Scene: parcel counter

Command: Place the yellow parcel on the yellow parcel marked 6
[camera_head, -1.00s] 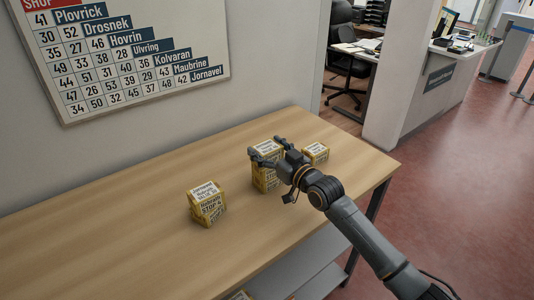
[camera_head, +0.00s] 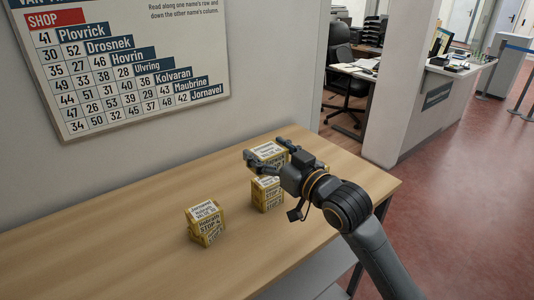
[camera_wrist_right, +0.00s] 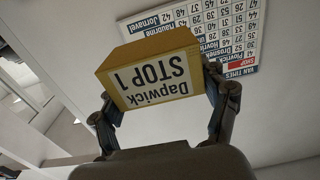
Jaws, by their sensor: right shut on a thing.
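My right gripper (camera_head: 267,155) is shut on a yellow parcel (camera_head: 268,149), one finger on each side. In the right wrist view this parcel (camera_wrist_right: 150,72) is labelled "Dapwick STOP 1", upside down in the picture. In the head view it is just above and behind a second yellow parcel (camera_head: 267,197) on the table; I cannot tell whether they touch. A third yellow parcel (camera_head: 207,228) stands apart at the left, its front label reading a STOP number. I cannot make out a 6 on either standing parcel. My left gripper is not in view.
The wooden table (camera_head: 130,245) is clear around the left parcel. A wall chart (camera_head: 125,75) with names and numbers hangs behind. A white pillar (camera_head: 400,85) stands beyond the table's right end.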

